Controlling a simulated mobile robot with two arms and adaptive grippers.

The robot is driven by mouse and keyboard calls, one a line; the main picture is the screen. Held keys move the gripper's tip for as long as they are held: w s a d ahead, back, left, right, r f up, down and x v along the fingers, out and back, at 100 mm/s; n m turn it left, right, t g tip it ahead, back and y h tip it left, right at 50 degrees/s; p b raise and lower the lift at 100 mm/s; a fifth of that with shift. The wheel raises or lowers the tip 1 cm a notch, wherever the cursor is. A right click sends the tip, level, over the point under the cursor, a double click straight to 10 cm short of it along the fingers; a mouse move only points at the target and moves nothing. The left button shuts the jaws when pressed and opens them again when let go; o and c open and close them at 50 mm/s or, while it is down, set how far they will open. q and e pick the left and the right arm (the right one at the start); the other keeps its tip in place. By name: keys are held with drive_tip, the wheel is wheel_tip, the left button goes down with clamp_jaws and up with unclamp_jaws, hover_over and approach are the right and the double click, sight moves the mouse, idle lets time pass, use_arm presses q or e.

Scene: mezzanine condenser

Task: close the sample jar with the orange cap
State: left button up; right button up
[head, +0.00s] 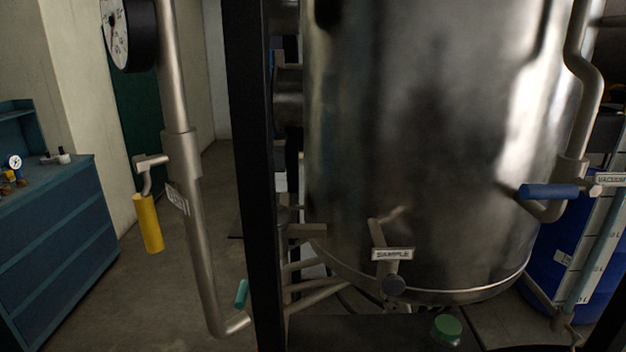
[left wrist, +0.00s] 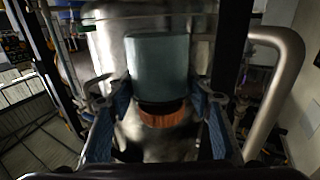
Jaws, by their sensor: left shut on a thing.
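In the left wrist view, my left gripper (left wrist: 163,98) is shut, with a blue finger on each side of an orange ribbed cap (left wrist: 163,116). A rounded grey-teal body (left wrist: 157,66) shows beyond the cap, with a dark band between them. It looks like the sample jar. I cannot tell whether the cap is seated on it. Neither gripper shows in the head view.
A large steel vessel (head: 420,150) fills the middle, with a SAMPLE-labelled valve (head: 392,255) low on its front. A black post (head: 255,170) and a pipe (head: 185,170) stand left of it. A blue handle (head: 548,191) juts out at the right.

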use_arm(q)
drive_tip(key=w+a+r+n+t+y, duration=0.1)
drive_tip(key=a+n+y, duration=0.4)
drive_tip(key=a, duration=1)
drive_tip(key=w+r+y, duration=0.1)
drive_tip(key=r+y, duration=0.1)
drive_tip(key=y, duration=0.1)
drive_tip(key=shift+w+a+t, duration=0.3)
drive_tip(key=shift+d, duration=0.1)
drive_tip(key=d+m+g+h, duration=0.1)
drive_tip(key=d+m+h, duration=0.1)
drive_tip(key=d+h, duration=0.2)
drive_tip(key=s+d+f+m+g+h, duration=0.1)
drive_tip(key=d+m+h, duration=0.2)
drive_tip(key=d, duration=0.2)
drive_tip(key=s+d+f+m+g+h, duration=0.1)
drive_tip(key=d+m+g+h, duration=0.1)
drive_tip(key=d+h, duration=0.2)
drive_tip(key=shift+d+m+h, duration=0.3)
drive_tip(key=shift+d+m, duration=0.1)
drive_tip(key=shift+d, duration=0.05)
